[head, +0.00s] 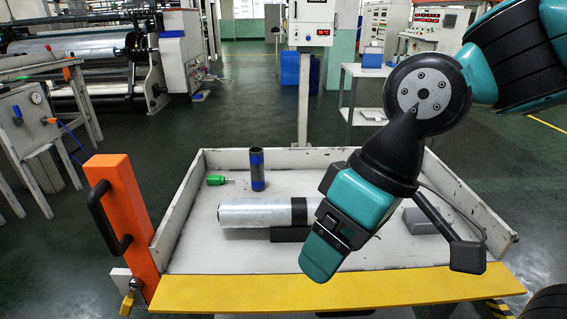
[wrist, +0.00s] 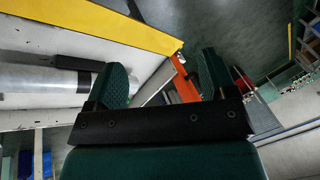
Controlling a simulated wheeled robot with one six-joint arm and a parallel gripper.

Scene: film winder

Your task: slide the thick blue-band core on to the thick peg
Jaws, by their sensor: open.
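A dark core with a blue band (head: 257,169) stands upright on the tray at the back, left of centre. My gripper (head: 322,257) hangs over the tray's front right part, in front of the core and well apart from it. In the wrist view my gripper (wrist: 161,82) has its two fingers spread with nothing held between them. The core does not show clearly in the wrist view. I cannot make out a thick peg in either view.
A silvery film roll (head: 258,213) lies across the tray (head: 205,255), partly behind my gripper. A grey block (head: 420,222) is at right. An orange panel (head: 118,215) and yellow front edge (head: 340,291) border the tray.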

